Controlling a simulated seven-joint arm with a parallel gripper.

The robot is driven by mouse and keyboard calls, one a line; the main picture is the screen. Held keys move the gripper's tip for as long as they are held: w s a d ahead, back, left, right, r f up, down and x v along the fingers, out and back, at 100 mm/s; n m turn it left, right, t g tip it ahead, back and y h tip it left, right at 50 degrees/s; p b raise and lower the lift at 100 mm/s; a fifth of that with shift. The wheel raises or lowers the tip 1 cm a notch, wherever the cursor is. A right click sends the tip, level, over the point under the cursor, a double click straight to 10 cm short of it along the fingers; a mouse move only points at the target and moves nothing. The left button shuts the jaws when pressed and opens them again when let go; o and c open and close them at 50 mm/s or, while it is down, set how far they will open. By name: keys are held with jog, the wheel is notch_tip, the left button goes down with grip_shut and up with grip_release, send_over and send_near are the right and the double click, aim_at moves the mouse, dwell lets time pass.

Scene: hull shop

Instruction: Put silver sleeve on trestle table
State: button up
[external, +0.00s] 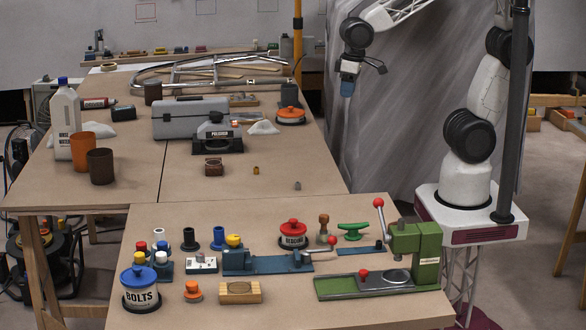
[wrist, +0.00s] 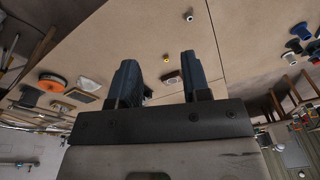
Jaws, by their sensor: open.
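A small silver-grey sleeve (external: 297,185) stands on the tan tabletop of the rear table (external: 225,190), near its front right corner. In the wrist view a small pale ring-like piece (wrist: 188,16), which looks like this sleeve, lies beyond the fingertips. My gripper (external: 347,88) hangs in the air at the right edge of the rear table, well above and behind the sleeve. Its two dark blue fingers (wrist: 158,60) are apart with nothing held between them. The rear table has wooden trestle legs at left; the front table's supports are mostly hidden.
A brass piece (external: 256,170) and a brown block (external: 214,167) stand left of the sleeve. The front table (external: 220,315) holds a BOLTS tin (external: 141,288) and green press (external: 415,245).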

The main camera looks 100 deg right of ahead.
jog(key=s+d+r+n+t, duration=0.1)
jog(key=s+r+n, duration=0.2)
jog(key=s, duration=1)
jog(key=shift+d+r+n, duration=0.2)
jog(key=shift+r+n, duration=0.1)
jog(key=shift+r, duration=0.55)
jog(key=shift+s, duration=0.1)
